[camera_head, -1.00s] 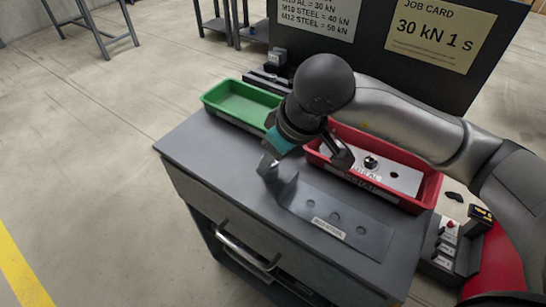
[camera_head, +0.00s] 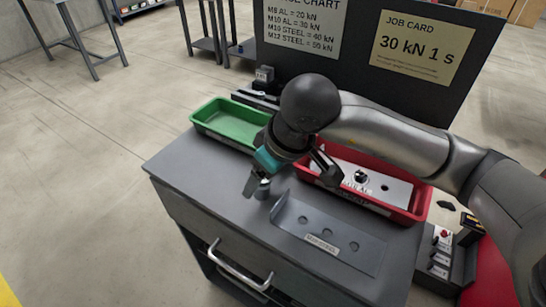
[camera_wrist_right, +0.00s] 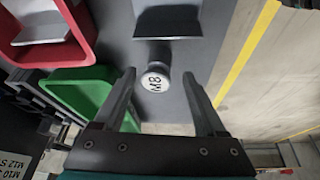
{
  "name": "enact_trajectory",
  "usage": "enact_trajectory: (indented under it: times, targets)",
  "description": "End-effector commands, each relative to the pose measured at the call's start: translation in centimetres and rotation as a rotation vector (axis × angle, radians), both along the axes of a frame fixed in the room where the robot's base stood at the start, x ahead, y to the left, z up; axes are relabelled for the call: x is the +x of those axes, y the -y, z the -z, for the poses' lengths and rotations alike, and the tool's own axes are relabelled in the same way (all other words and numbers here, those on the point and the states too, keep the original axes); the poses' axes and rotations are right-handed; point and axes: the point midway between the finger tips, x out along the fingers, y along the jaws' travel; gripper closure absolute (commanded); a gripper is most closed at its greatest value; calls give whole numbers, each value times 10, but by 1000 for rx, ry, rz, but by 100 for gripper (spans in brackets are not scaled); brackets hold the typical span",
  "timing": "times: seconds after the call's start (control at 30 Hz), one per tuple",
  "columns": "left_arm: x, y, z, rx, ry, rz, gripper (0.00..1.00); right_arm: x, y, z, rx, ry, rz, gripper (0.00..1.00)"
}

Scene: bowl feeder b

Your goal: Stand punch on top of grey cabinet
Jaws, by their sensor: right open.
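The punch (camera_head: 262,188) is a small dark grey cylinder standing upright on the top of the grey cabinet (camera_head: 195,165), beside the left end of a grey rack. In the right wrist view, its white round end (camera_wrist_right: 153,84) reads M8. My right gripper (camera_head: 288,178) is open above the cabinet top, with its fingers pointing down. In the right wrist view, its two fingertips (camera_wrist_right: 158,76) lie on either side of the punch with gaps; I cannot tell whether the tips are level with it. My left gripper is not in view.
The grey rack (camera_head: 295,222) with several holes lies on the cabinet's right half. A green bin (camera_head: 205,122) and a red bin (camera_head: 425,198) with a holed plate stand behind. A dark board (camera_head: 365,85) rises at the back. The cabinet's left front top is clear.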

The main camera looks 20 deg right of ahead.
Motion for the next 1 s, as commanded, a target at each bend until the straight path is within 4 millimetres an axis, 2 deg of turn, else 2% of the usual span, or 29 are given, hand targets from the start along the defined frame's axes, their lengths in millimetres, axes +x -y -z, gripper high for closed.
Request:
enact_trajectory:
  times: [0.07,0.6,0.8,1.0]
  targets:
    - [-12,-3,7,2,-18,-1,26,0,0,-3,1,0,0,26]
    - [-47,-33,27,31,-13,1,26,-31,18,-92,0,4,1,26]
    - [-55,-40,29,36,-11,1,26,-38,21,-109,1,1,1,26]
    - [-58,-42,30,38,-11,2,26,-41,22,-113,1,-1,1,26]
